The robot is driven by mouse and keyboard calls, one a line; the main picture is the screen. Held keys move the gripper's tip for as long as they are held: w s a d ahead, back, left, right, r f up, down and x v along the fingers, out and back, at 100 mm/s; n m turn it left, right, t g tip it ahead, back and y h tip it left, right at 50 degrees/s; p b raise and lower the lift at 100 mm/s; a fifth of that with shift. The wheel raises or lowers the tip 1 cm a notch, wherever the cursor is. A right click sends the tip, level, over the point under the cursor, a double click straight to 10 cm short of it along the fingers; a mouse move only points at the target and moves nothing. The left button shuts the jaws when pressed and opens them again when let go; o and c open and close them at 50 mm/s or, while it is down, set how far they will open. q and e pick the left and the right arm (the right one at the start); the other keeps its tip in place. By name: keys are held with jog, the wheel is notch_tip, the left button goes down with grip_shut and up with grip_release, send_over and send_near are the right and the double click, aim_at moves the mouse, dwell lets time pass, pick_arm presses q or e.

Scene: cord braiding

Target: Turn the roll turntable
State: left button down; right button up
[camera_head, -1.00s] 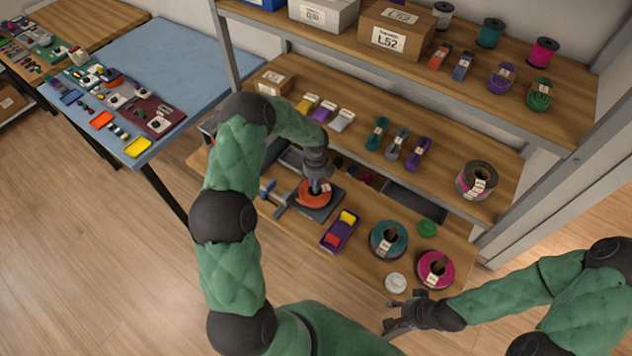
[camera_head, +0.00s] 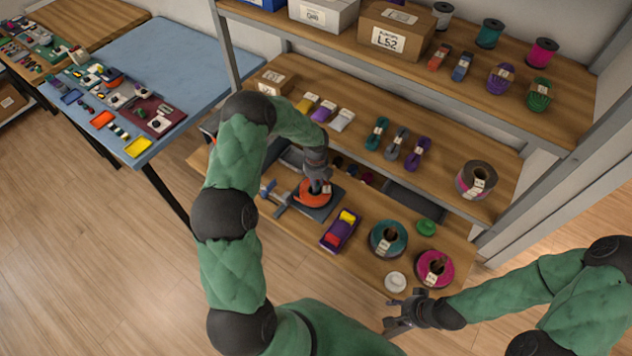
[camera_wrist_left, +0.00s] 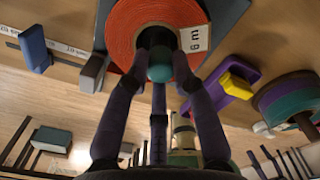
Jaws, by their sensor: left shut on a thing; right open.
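An orange roll (camera_head: 304,197) with a white label lies on a dark grey turntable plate (camera_head: 322,211) on the low shelf. In the left wrist view the roll (camera_wrist_left: 123,30) fills the top, its label reading "6 m". My left gripper (camera_head: 319,186) comes down over the roll's middle. In the left wrist view its dark fingers are shut around a round teal knob (camera_wrist_left: 160,66) at the roll's centre. The fingers partly hide the roll's core. My right gripper (camera_head: 393,314) is open and empty, in front of the low shelf, apart from everything on it.
A purple tool with yellow and red parts (camera_head: 341,231), a teal spool (camera_head: 388,239), a magenta spool (camera_head: 434,268) and a white disc (camera_head: 395,281) lie right of the roll. A grey-blue clamp-like piece (camera_head: 273,199) is left of it. Shelves with cords rise behind.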

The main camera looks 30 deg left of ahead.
pick_arm(q)
jog(key=shift+w+a+r, duration=0.1)
jog(key=shift+w+a, duration=0.05)
jog(key=c, duration=1.1)
grip_release()
jog(key=shift+o, duration=0.3)
notch_tip(320, 180, up, 12)
